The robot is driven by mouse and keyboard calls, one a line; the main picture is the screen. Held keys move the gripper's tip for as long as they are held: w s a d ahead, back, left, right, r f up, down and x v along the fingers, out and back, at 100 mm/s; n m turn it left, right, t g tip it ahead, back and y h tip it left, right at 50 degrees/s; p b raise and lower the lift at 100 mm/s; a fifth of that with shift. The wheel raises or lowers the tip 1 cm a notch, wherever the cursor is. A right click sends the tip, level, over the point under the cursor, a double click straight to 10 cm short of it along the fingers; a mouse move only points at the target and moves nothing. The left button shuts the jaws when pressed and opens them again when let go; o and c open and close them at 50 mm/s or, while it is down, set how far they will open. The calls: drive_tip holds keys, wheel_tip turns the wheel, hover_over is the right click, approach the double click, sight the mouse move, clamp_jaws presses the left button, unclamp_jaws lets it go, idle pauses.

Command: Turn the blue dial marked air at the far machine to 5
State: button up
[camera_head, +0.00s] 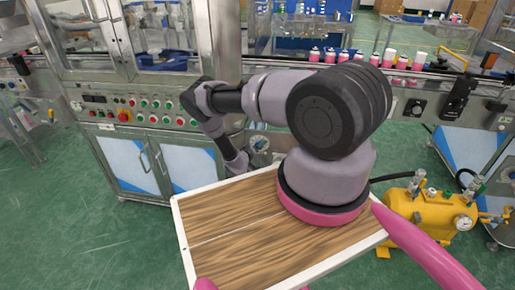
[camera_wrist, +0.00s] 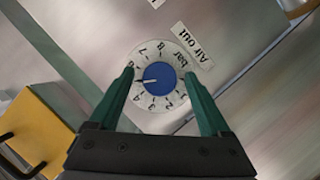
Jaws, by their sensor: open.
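The blue dial (camera_wrist: 160,77) sits at the middle of a round white scale plate (camera_wrist: 169,49) in the wrist view. A small white mark on the dial points left in the picture, toward the scale's edge near my left finger. I cannot read the exact number there. A label beside the scale reads "Air out" (camera_wrist: 193,45), upside down. My gripper (camera_wrist: 159,80) is open, with one green finger on each side of the dial. I cannot tell whether the fingers touch it. In the head view my gripper (camera_head: 238,165) is low at the machine front, partly hidden and small.
The machine's control panel (camera_head: 130,112) has several coloured buttons above cabinet doors (camera_head: 150,165). A yellow tank (camera_head: 430,215) stands at the right. Pink containers (camera_head: 400,63) line the conveyor behind. A yellow box (camera_wrist: 38,125) shows at the wrist view's lower left. Green floor at left is clear.

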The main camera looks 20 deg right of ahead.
drive_tip(key=v, duration=1)
drive_tip(key=shift+s+a+r, duration=0.15)
drive_tip(key=shift+s+a, duration=0.05)
drive_tip(key=shift+a, duration=0.05)
